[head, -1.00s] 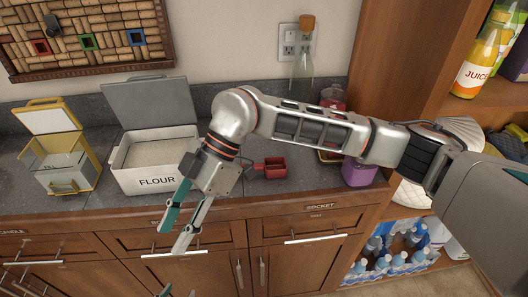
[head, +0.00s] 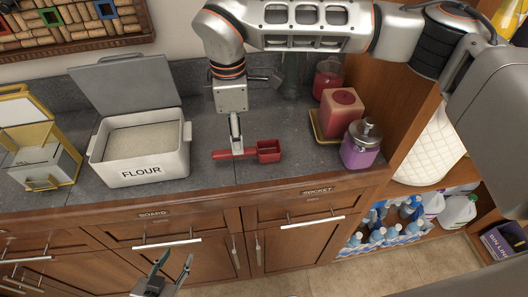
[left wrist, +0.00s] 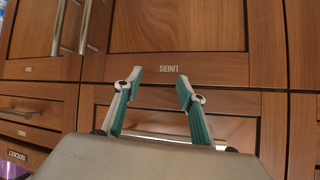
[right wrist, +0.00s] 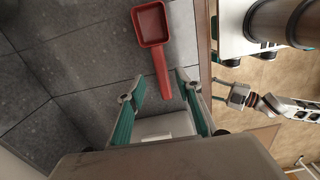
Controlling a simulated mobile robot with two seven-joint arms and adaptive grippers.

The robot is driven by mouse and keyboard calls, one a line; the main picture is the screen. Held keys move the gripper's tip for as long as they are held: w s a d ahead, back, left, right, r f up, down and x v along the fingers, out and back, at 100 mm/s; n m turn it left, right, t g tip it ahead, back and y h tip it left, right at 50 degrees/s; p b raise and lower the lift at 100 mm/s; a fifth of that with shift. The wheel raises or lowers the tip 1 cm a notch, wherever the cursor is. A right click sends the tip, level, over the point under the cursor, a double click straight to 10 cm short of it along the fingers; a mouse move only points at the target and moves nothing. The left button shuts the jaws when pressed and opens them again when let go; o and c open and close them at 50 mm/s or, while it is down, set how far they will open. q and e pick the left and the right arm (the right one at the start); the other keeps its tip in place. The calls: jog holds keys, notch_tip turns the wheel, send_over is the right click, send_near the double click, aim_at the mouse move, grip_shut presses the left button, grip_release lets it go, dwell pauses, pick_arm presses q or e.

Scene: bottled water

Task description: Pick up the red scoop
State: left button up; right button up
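The red scoop (head: 268,151) lies on the grey counter, its square cup to the right and its handle pointing left. My right gripper (head: 237,151) points down at the scoop's handle, with a fingertip overlapping it in the head view. In the right wrist view the right gripper (right wrist: 158,80) is open, and the end of the red scoop's handle (right wrist: 163,75) shows between its fingertips. I cannot tell whether the fingers touch it. My left gripper (head: 172,262) is open and empty in front of the drawers; it also shows open in the left wrist view (left wrist: 157,80).
A white flour bin (head: 145,167) with its lid up stands left of the scoop, and a yellow-edged bin (head: 42,165) is further left. A purple jar (head: 360,150) and a red container (head: 340,112) stand to the right. The counter's front edge is close below the scoop.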

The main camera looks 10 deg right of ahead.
aim_at(246, 154)
jog(key=f, duration=0.4)
jog(key=shift+s+a+b, duration=0.1)
jog(key=shift+a+b, duration=0.1)
jog(key=shift+b, duration=0.15)
jog(key=shift+c, duration=0.4)
grip_shut()
